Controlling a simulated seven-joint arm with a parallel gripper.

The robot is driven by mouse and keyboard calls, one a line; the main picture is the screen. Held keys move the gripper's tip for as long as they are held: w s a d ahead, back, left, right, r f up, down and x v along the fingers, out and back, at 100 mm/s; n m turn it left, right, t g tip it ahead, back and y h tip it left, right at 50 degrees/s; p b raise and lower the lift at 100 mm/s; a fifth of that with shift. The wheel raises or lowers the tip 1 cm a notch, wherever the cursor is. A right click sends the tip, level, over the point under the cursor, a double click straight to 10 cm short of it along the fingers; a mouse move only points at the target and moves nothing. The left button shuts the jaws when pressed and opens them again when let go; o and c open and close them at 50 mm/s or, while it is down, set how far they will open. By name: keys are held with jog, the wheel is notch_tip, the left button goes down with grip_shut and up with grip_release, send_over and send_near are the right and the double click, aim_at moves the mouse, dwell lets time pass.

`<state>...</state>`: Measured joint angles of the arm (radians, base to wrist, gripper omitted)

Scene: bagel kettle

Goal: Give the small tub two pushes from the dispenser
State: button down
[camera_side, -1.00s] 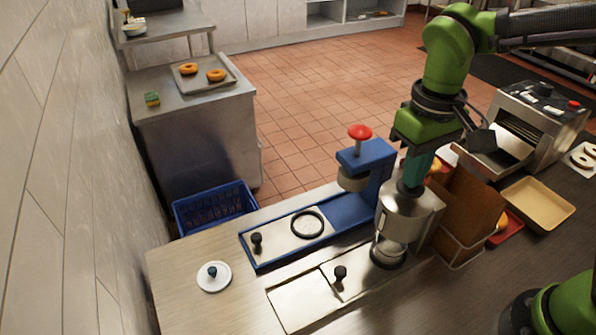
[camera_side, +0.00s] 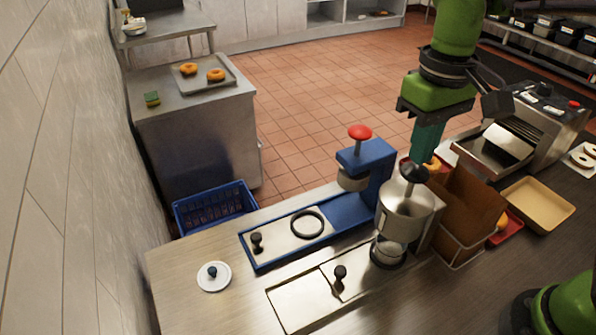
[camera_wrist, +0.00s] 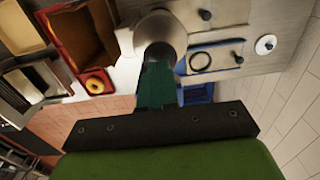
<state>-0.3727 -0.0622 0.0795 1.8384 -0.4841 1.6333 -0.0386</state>
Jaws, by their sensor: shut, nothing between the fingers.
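The silver dispenser (camera_side: 402,218) stands on the counter with a black knob (camera_side: 415,173) on top. A small pale tub (camera_side: 388,252) sits below its body on a dark round base; what is in the tub is too small to tell. My gripper (camera_side: 420,158) is shut and empty, its teal fingers pointing down at the knob. I cannot tell whether the fingertips touch it. In the wrist view, the dispenser's round silver body (camera_wrist: 160,24) lies beyond my fingers (camera_wrist: 158,70), which partly hide the knob. The tub is not visible there.
A blue press with a red button (camera_side: 360,132) stands left of the dispenser. A brown bin (camera_side: 470,208) stands close on its right, with a tan tray (camera_side: 538,205) and a toaster (camera_side: 540,115) beyond. A white lid (camera_side: 214,277) lies at the counter's left.

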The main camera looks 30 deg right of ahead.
aim_at(416, 169)
dwell(0.5)
jog(key=shift+f, duration=2.4)
jog(key=shift+r, duration=2.4)
jog(key=shift+r, duration=3)
